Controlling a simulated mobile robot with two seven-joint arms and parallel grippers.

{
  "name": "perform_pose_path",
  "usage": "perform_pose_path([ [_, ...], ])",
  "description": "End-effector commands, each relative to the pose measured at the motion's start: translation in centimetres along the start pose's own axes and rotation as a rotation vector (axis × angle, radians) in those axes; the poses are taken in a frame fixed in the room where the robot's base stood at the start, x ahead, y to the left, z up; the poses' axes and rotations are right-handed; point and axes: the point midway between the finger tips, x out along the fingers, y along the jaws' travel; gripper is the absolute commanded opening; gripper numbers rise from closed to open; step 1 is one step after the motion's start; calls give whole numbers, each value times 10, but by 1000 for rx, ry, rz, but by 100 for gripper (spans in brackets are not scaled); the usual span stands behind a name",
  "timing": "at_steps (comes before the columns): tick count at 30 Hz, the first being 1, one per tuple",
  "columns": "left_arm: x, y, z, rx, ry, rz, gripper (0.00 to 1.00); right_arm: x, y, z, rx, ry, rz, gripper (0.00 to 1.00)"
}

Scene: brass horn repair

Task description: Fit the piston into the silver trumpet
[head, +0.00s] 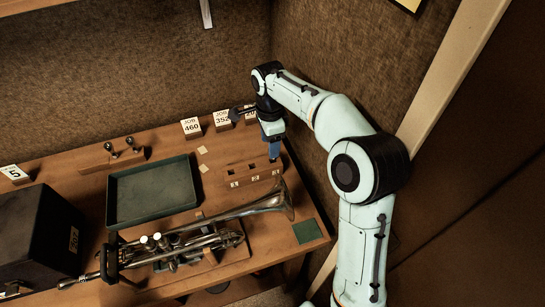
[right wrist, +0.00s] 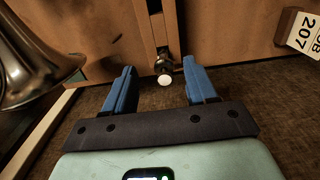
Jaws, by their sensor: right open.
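The silver trumpet (head: 190,240) lies across the front of the bench, its bell pointing right. Several pale valve tops stand at its middle; I cannot make out an empty casing. My right gripper (head: 274,152) points down over the right end of a slotted wooden block (head: 240,178). In the right wrist view its blue fingers (right wrist: 161,88) are open and apart. A piston (right wrist: 165,76) with a pale round top stands between and beyond them, at the wooden block, touching neither finger. The head view does not show it clearly. My left gripper is not in view.
The trumpet's bell (right wrist: 35,62) is close to the left in the right wrist view. A green tray (head: 152,192), a dark box (head: 38,236), job cards (head: 191,127) and a small holder (head: 113,160) stand on the bench. A green pad (head: 308,231) lies at the right edge.

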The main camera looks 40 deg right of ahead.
Motion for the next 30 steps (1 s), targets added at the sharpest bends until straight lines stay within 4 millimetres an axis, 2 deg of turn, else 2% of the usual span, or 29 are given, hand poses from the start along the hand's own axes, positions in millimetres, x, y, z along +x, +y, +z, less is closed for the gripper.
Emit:
perform_pose_path([
  [6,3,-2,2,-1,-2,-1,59,34,-3,-9,1,1,5,57],
  [9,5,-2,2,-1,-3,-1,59,44,-3,-8,1,0,2,57],
  [17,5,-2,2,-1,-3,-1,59,46,-4,-8,0,0,1,57],
  [18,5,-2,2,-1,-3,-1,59,46,-4,-8,1,0,1,50],
  [20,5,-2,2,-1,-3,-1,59,46,-4,-8,0,0,1,31],
  [21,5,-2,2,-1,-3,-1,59,46,-4,-8,0,0,1,18],
  [23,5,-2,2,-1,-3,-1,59,46,-4,-8,1,0,1,0],
  [30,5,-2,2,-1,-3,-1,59,46,-4,-8,1,0,0,0],
])
